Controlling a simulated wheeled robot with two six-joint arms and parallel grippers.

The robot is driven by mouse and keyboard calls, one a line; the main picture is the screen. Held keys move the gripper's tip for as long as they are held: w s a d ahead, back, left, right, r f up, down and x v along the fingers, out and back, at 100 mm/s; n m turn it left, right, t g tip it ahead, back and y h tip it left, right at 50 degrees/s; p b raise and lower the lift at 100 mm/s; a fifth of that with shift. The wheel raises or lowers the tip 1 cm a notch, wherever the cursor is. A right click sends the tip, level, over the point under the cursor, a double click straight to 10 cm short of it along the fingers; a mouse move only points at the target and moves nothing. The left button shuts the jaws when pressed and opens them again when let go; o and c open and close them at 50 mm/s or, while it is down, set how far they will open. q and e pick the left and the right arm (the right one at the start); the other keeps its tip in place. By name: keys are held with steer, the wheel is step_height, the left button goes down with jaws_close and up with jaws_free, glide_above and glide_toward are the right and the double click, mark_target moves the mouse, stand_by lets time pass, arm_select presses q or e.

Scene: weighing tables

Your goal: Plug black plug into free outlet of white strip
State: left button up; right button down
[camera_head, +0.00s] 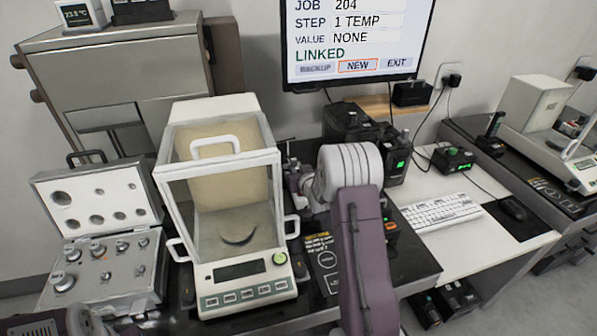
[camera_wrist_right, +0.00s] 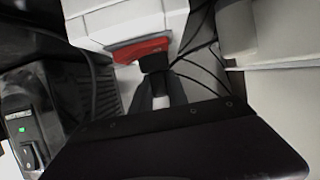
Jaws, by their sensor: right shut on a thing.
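My right gripper (camera_head: 292,178) is at the right side of the glass-sided balance in the head view, partly hidden by my own wrist. In the right wrist view the gripper (camera_wrist_right: 160,88) is shut on a small dark piece, which looks like the black plug (camera_wrist_right: 155,63). Just beyond it is a white block (camera_wrist_right: 120,18) with a red part (camera_wrist_right: 140,50), possibly the white strip. I cannot tell whether plug and block touch. No outlet face shows clearly. I cannot make out the strip in the head view. My left gripper is not visible.
The balance (camera_head: 235,298) stands left of my right arm, beside an open weight case (camera_head: 105,283). Black devices with green lights (camera_head: 397,164) stand behind the arm. Dark cables (camera_wrist_right: 195,72) run behind the gripper.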

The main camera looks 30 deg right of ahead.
steer(key=shift+f+b, duration=0.4)
steer(key=shift+f, duration=0.15)
steer(key=c, duration=1.2)
jaws_free()
steer(key=shift+s+r, duration=0.1)
steer(key=v, duration=0.8)
steer(key=shift+s+a+r, duration=0.1)
steer(key=shift+s+a, duration=0.05)
steer(key=shift+s, duration=0.25)
